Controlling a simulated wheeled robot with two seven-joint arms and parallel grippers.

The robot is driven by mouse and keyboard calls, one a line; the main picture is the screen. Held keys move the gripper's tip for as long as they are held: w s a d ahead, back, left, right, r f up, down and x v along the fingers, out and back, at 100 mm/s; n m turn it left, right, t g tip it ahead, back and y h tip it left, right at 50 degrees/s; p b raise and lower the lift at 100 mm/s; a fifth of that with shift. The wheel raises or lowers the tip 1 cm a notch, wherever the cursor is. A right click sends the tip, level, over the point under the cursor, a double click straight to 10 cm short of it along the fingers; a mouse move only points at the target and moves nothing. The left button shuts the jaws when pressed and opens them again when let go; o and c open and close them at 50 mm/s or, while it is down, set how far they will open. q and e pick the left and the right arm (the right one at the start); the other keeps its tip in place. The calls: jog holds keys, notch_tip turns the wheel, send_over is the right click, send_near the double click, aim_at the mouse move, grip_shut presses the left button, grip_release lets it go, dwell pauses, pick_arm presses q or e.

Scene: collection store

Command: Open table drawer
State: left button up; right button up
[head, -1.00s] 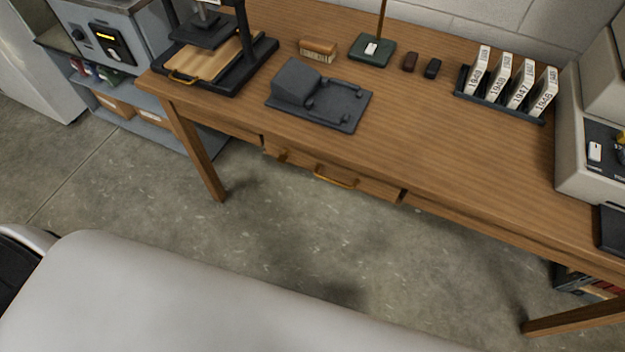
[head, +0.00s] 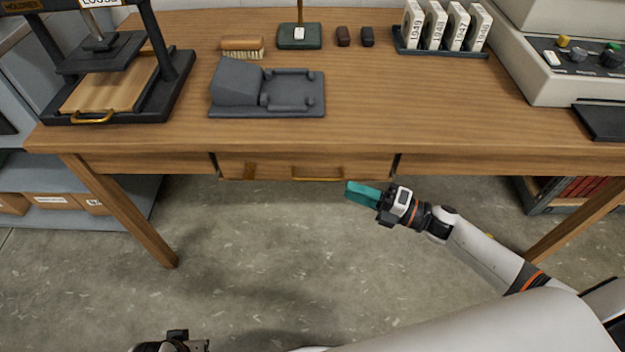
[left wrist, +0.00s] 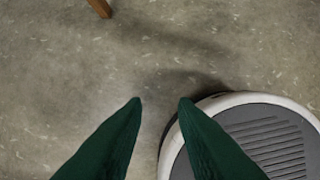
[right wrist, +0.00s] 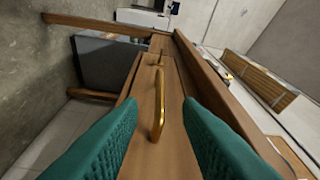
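The wooden table (head: 400,115) has a drawer (head: 270,165) in its front, which looks closed, with a brass bar handle (head: 318,177). My right gripper (head: 350,191) is just right of and below the handle in the head view. In the right wrist view its teal fingers are open, and the handle (right wrist: 158,104) shows in the gap between them; I cannot tell whether it is within their reach. My left gripper (left wrist: 161,101) is open and empty over the floor, away from the drawer.
A press (head: 110,75), a dark grey cradle (head: 265,90), a brush (head: 242,47) and a rack of numbered blocks (head: 440,50) stand on the tabletop. Table legs (head: 125,215) stand left and right. The floor (head: 260,240) before the drawer is clear.

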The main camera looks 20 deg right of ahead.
aim_at(319, 178)
jog(key=x, duration=0.9)
jog(key=shift+w+a, duration=0.1)
jog(key=shift+w, duration=0.05)
jog(key=shift+c, duration=0.5)
grip_shut()
